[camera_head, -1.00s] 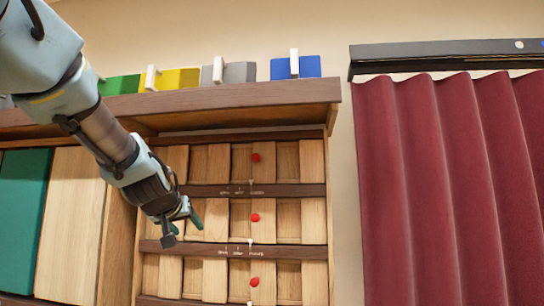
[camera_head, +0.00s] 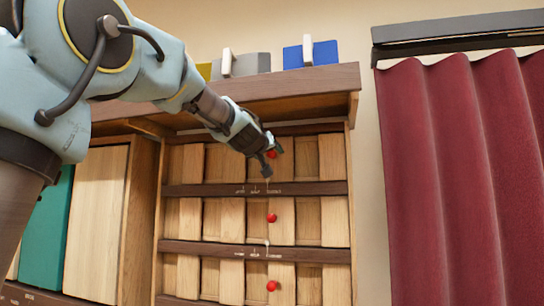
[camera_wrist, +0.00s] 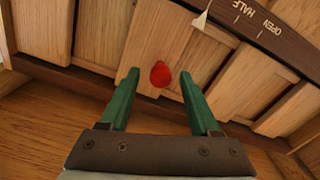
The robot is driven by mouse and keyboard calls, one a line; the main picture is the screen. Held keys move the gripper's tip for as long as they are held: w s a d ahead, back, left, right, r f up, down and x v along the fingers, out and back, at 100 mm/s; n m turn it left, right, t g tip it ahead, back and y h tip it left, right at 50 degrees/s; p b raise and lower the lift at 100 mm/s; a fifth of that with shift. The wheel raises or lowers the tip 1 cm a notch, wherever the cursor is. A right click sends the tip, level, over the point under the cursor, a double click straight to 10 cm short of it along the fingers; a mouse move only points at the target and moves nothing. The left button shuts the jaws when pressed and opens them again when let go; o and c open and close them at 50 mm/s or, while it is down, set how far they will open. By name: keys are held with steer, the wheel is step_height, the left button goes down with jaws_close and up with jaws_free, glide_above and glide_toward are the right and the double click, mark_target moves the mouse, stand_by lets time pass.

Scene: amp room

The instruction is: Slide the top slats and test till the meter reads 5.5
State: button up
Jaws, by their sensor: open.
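A wooden cabinet holds three rows of wooden slats, each row with one red knob. The top slats (camera_head: 305,155) sit under the cabinet's overhanging top, and their red knob (camera_wrist: 160,74) shows between my fingers in the wrist view. My gripper (camera_wrist: 157,80) is open, its two green fingers on either side of the knob, apart from it as far as I can see. In the head view my gripper (camera_head: 270,163) partly covers the top knob. The middle knob (camera_head: 272,218) and the bottom knob (camera_head: 271,286) are uncovered. No meter is visible.
A dark rail (camera_head: 310,188) with small labels and a white pointer runs below the top row; "OPEN" and "HALF" read in the wrist view. The cabinet top (camera_head: 310,80) overhangs closely above. Blue (camera_head: 325,53) and grey (camera_head: 252,63) boxes stand on it. A red curtain (camera_head: 450,170) hangs to the right.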

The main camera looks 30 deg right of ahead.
steer(key=shift+x, duration=1.15)
jaws_close()
stand_by(0.6)
